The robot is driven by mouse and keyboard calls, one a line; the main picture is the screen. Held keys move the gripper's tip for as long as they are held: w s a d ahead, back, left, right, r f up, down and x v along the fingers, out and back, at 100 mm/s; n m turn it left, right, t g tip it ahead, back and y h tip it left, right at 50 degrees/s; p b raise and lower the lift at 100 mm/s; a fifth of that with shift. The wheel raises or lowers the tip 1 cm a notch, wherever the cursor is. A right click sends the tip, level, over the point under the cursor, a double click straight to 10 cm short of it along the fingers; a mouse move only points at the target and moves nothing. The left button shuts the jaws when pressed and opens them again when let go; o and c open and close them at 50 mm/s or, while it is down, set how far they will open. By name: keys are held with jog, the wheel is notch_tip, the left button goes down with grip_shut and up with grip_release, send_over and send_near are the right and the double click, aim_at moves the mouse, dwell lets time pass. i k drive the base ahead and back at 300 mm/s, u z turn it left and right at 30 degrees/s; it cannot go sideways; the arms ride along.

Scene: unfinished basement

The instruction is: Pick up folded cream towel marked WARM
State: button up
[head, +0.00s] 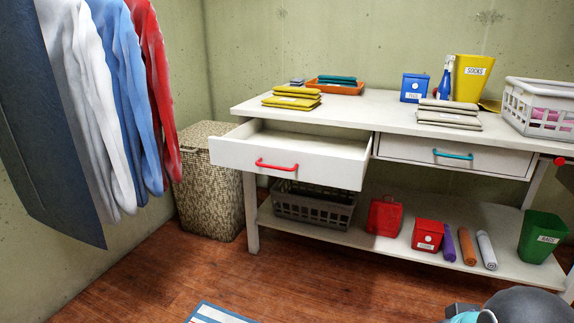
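A stack of folded cream-grey towels (449,113) lies on the white table top, right of centre and in front of the yellow SOCKS bin. A small white label shows on its front, but it is too small to read, so I cannot tell whether it says WARM. My gripper's fingers do not show; only part of my arm appears at the bottom right corner.
The table (365,107) has an open left drawer (290,158) jutting out and a shut right drawer (455,155). Folded yellow cloths (292,98), a blue box (414,87), a blue bottle (445,78), the SOCKS bin (471,82) and a white basket (538,122) stand on top. Hanging clothes (105,100) are left.

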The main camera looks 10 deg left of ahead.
aim_at(457, 115)
jog(key=z, duration=1.8)
jog(key=i, duration=2.15)
jog(key=u, duration=0.85)
